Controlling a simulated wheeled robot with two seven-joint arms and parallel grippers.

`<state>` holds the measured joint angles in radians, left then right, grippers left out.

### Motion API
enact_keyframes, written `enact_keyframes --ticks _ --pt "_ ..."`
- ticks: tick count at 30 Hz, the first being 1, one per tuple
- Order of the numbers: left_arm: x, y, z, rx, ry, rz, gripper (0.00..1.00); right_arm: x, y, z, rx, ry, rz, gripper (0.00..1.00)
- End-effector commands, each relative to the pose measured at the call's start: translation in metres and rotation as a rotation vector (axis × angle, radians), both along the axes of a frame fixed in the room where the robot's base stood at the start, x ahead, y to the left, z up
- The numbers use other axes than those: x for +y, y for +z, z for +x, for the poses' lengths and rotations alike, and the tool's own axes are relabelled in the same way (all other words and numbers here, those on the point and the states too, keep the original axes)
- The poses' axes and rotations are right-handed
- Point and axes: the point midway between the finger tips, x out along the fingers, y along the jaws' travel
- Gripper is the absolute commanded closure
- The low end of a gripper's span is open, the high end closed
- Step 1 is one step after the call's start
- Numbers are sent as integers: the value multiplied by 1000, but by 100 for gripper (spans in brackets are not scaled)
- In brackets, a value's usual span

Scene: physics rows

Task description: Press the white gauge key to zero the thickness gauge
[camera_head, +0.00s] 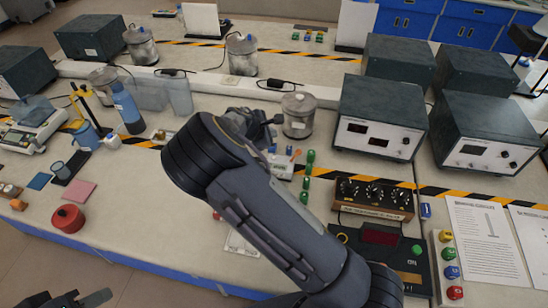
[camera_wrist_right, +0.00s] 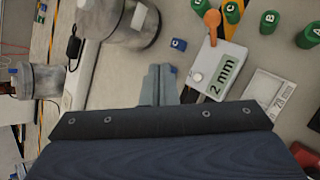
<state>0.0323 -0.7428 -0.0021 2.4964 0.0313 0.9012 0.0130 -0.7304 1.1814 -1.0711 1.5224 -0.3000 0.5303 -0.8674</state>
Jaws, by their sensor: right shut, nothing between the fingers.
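The thickness gauge (camera_wrist_right: 222,72) is a white box with a green display reading "2 mm" and an orange lever (camera_wrist_right: 212,18) in the right wrist view. A small round white key (camera_wrist_right: 197,77) sits on its near left part. In the head view the gauge (camera_head: 282,165) is partly hidden behind my right arm. My right gripper (camera_wrist_right: 160,70) is shut and empty, its fingertips to the left of the key and apart from it in the picture. The height of the tips above the bench is unclear. My left gripper (camera_head: 92,299) shows only partly at the bottom left.
A metal canister (camera_head: 298,115) stands behind. A knobbed box (camera_head: 372,197) and instrument cases (camera_head: 380,115) fill the right. The bench's front left is clearer.

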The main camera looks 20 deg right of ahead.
Motion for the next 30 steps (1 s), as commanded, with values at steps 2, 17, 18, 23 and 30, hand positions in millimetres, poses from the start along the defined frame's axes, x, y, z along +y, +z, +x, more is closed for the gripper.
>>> enact_keyframes --ticks 2,17,18,23,30 --pt "0 -7 0 0 0 0 64 0 -9 0 1 0 -1 100" --pt "0 -54 0 0 0 0 64 -1 -75 0 2 -2 0 100" --pt "0 -56 0 0 0 0 64 -1 -78 0 2 -2 0 100" --pt "0 -60 0 0 0 0 64 0 -85 0 0 -1 1 100" --pt "0 -59 0 0 0 0 64 0 -84 0 0 -1 1 100"
